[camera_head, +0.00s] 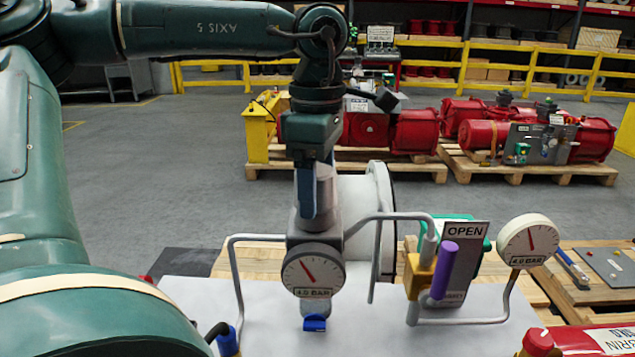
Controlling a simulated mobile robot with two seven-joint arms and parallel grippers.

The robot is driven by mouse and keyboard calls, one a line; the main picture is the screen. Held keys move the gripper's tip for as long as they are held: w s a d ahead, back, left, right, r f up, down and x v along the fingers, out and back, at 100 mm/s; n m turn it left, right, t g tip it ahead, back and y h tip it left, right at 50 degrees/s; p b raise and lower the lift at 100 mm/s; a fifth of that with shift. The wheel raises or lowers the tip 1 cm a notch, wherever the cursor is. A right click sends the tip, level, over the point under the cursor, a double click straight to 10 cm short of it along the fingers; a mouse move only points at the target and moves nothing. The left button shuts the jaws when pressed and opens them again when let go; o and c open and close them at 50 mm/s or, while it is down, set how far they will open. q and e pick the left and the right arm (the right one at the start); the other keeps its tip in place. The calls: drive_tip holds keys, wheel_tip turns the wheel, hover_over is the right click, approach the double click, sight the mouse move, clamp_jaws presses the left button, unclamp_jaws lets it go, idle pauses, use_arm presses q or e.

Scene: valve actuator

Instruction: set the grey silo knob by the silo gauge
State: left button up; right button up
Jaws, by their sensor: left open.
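My left gripper (310,190) hangs down at the picture's middle, open, with a blue finger visible. A grey upright cylinder (326,190), perhaps the silo knob, shows right at the fingers; I cannot tell whether they touch it. Which one is the silo gauge is not marked. My right gripper is not in view.
A purple handle (445,270) on a yellow valve body (412,277) stands before an OPEN sign (465,232). Grey pipes (235,280) rise around the gauge above a pale table (265,335). A blue part (314,323) sits below the front gauge. Pallets with red machines stand behind.

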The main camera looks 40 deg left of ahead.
sight(318, 170)
use_arm(q)
drive_tip(key=c, duration=1)
drive_tip(key=shift+n, duration=1.3)
drive_tip(key=o, duration=1)
drive_tip(key=shift+r, duration=0.1)
wheel_tip(318, 170, up, 13)
drive_tip(key=p, duration=0.2)
